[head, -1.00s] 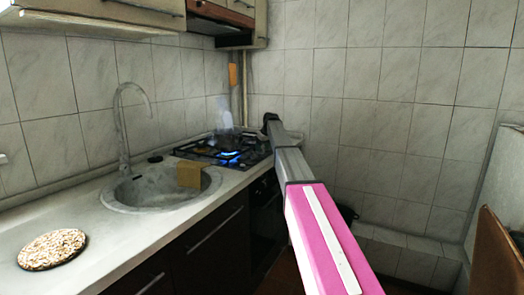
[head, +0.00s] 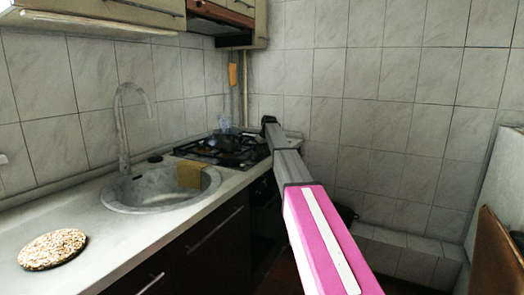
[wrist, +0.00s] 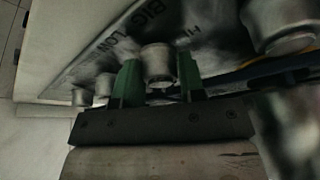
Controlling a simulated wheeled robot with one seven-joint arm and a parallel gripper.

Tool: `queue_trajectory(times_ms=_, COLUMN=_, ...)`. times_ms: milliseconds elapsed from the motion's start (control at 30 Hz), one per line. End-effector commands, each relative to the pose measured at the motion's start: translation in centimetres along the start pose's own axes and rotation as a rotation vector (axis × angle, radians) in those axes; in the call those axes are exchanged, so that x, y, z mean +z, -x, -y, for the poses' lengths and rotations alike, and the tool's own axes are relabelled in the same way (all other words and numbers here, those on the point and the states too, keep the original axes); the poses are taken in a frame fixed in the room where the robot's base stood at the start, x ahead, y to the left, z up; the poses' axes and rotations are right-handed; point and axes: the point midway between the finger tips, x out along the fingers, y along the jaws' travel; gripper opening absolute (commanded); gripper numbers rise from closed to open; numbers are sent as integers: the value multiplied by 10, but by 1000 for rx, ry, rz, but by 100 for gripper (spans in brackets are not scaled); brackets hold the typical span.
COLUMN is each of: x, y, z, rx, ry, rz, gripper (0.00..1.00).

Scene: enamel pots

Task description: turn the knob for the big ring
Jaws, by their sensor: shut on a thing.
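My gripper (wrist: 159,76) is shut on a silvery knob (wrist: 158,60) in the wrist view, with one green finger on each side of it. The panel (wrist: 85,58) behind the knob carries the words "BIG", "LOW" and "HI"; "BIG" stands above the held knob. In the head view my arm reaches to the front right of the stove (head: 212,153), hiding the knob and the fingers. No flame shows on the stove now. The knob's exact angle cannot be told.
Another large knob (wrist: 285,25) is close on the right in the wrist view, and smaller knobs (wrist: 103,84) are at the left. The sink (head: 150,200) and a speckled round mat (head: 52,249) are on the counter (head: 110,260), left of my arm.

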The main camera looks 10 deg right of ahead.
Motion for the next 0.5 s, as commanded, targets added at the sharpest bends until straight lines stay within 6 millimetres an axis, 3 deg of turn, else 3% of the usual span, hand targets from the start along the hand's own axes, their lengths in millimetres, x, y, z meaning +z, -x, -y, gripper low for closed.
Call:
queue_trajectory(times_ms=300, x=0, y=0, z=2, rx=97, ry=-238, rz=1, gripper=13)
queue_trajectory(times_ms=500, x=0, y=0, z=1, rx=116, ry=-282, rz=-1, gripper=13)
